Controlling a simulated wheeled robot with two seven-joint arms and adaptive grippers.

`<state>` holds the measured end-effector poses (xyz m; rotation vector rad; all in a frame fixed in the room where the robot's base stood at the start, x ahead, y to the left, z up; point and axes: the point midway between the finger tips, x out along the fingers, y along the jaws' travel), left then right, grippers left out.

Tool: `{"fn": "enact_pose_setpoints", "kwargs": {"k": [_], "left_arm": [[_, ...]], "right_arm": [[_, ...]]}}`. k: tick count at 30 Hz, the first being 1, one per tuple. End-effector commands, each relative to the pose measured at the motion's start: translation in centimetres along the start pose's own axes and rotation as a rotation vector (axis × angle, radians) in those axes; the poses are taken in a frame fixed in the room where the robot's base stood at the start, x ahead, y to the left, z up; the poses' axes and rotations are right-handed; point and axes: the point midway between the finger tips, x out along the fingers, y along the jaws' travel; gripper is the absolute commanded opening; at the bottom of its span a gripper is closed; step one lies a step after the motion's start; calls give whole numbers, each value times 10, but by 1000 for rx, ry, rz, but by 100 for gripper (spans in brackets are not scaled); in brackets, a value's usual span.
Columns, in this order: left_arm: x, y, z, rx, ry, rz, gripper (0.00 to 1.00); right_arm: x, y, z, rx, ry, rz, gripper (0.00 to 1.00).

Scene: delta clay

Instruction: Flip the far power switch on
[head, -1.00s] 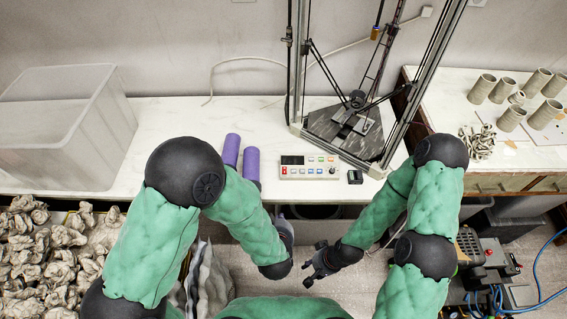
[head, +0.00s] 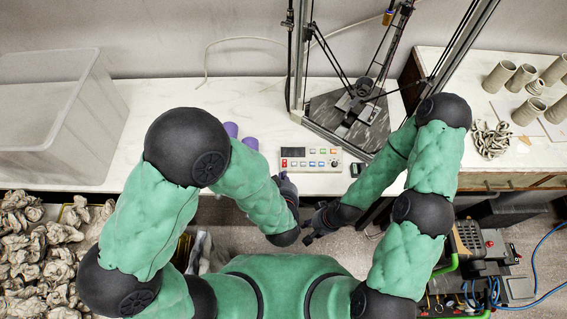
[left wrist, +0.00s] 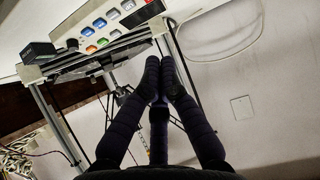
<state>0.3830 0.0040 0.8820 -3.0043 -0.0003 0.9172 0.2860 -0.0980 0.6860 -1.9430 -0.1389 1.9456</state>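A white control panel (head: 311,159) with a dark display, a red control (head: 284,165) at its left end and several coloured buttons lies on the white counter. Which part is the far power switch, and its position, I cannot tell. The panel also shows at the top of the left wrist view (left wrist: 97,33). My left gripper (head: 287,184) is just in front of the panel's near edge; in the left wrist view its dark fingers (left wrist: 162,62) converge with tips together, holding nothing visible. My right gripper (head: 310,232) is lower, in front of the counter; its finger opening is unclear.
A tall-framed delta machine (head: 347,118) stands right behind the panel. A small black box (head: 356,169) sits right of the panel. Purple cylinders (head: 231,130) are to its left, partly hidden by my left arm. A clear bin (head: 62,120) stands at the far left.

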Motion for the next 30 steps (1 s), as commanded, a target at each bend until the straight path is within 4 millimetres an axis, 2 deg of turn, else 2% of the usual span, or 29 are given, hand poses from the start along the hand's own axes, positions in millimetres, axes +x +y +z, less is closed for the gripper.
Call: {"fn": "enact_pose_setpoints", "kwargs": {"k": [5,8,23,30], "left_arm": [[4,0,0,-1,-1,0,0],[14,0,1,-3,-1,-2,0],[103,-1,3,-2,-2,-2,0],[124,0,24,0,-1,0,0]], "right_arm": [[2,1,0,0,0,0,40],[6,2,0,0,0,0,40],[37,13,-2,0,1,0,40],[50,18,-2,0,0,0,40]]}}
